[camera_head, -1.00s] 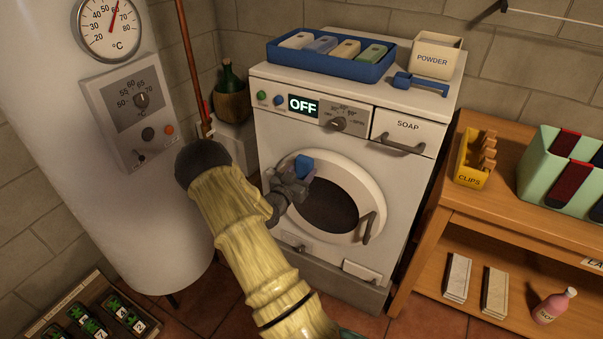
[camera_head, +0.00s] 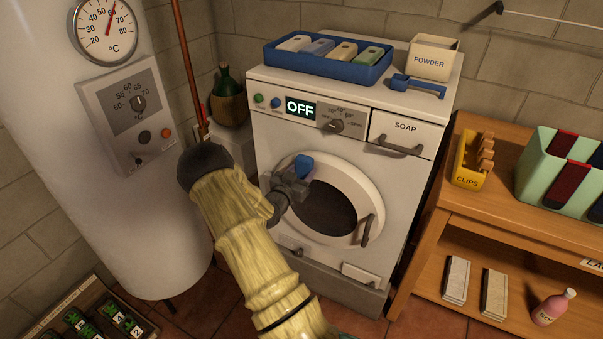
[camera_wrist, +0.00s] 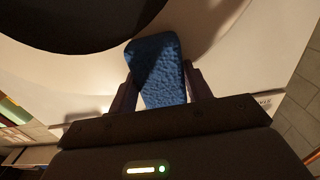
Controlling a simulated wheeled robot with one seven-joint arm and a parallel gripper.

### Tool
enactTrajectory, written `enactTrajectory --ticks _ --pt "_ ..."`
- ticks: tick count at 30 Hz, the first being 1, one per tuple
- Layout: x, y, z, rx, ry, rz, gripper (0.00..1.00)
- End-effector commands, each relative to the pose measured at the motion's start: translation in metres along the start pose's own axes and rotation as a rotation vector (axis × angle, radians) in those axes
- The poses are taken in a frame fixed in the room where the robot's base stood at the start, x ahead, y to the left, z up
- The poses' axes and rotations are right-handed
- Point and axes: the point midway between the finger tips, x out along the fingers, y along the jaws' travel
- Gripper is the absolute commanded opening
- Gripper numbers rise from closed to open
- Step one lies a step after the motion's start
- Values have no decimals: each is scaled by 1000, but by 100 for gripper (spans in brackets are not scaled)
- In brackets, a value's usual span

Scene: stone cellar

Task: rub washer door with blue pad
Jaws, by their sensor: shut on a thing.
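The washer (camera_head: 408,190) stands against the back wall, with its display reading OFF. Its round door (camera_head: 370,195) has a white ring and dark glass and looks closed. My gripper (camera_head: 299,178) is in front of the upper left part of the door ring. It is shut on the blue pad (camera_head: 304,166), which sticks out past the fingers. In the wrist view the blue pad (camera_wrist: 157,70) sits between both fingers, over the white ring beside the dark glass (camera_wrist: 70,22). I cannot tell whether the pad touches the door.
A blue tray (camera_head: 272,55) with several pads, a powder box (camera_head: 433,57) and a blue scoop (camera_head: 418,86) are on the washer top. A door handle (camera_head: 367,230) sticks out at right. A white boiler (camera_head: 100,205) stands left, a wooden shelf (camera_head: 490,222) right.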

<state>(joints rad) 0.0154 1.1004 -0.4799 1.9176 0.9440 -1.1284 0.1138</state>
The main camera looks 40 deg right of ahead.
Motion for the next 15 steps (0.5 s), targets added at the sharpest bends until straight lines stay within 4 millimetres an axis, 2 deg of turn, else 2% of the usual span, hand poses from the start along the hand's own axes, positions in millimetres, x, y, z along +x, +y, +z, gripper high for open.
enactTrajectory --ticks 5,15 --pt "1 3 0 0 1 1 31" --pt "1 28 0 -1 1 5 31"
